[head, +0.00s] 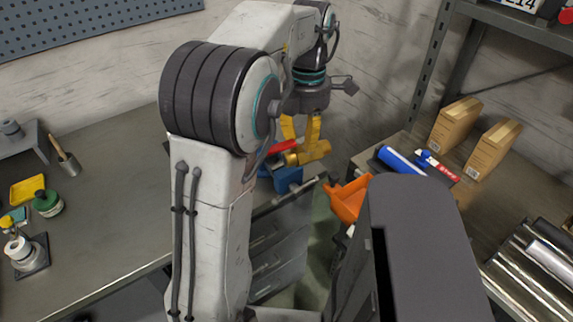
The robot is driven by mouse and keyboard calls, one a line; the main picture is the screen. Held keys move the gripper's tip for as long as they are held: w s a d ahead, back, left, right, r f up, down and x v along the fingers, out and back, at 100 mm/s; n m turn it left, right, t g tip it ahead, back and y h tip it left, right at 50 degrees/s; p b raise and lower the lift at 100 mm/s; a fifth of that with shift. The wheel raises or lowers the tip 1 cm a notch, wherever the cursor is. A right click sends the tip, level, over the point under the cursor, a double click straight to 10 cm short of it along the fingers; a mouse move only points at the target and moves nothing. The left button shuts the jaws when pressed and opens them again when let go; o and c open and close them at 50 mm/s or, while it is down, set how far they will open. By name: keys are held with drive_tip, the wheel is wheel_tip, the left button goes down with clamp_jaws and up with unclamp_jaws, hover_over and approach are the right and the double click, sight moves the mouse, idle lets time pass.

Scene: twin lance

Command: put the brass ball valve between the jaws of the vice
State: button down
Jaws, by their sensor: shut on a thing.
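The brass ball valve (312,152), with a red handle (283,147), is held by my gripper (303,140), whose fingers point down and are shut on it. The blue vice (288,179) shows just below and left of the valve, at the end of the bench. The valve appears above the vice, but I cannot tell how far apart they are. The gap between the vice jaws is not clear, and part of the vice is hidden behind my arm.
A grey drawer unit (277,250) stands below the vice. An orange bin (347,200), a blue roll (400,160), a red-and-blue tube (437,167) and cardboard boxes (455,125) are on the right. The left bench (110,210) is mostly clear, with a green tin (47,203) and yellow tray (27,190).

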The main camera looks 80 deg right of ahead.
drive_tip(key=shift+a+n, duration=0.25)
drive_tip(key=shift+n, duration=0.25)
drive_tip(key=shift+w+d+f+n, duration=0.1)
drive_tip(key=shift+w+n, duration=0.1)
drive_tip(key=shift+n, duration=0.2)
drive_tip(key=w+d+f+p, duration=0.2)
drive_tip(key=d+f, duration=0.1)
drive_tip(key=w+d+f+p, duration=0.2)
drive_tip(key=d+f+p, duration=0.1)
drive_tip(key=w+d+f+p, duration=0.2)
drive_tip(key=w+f+p, duration=0.1)
drive_tip(key=shift+w+d+f, duration=0.1)
drive_tip(key=shift+d+f, duration=0.1)
drive_tip(key=shift+d, duration=0.2)
drive_tip(key=shift+f+p, duration=0.5)
drive_tip(key=shift+f, duration=0.2)
drive_tip(key=shift+f, duration=0.15)
drive_tip(key=c, duration=1.1)
unclamp_jaws()
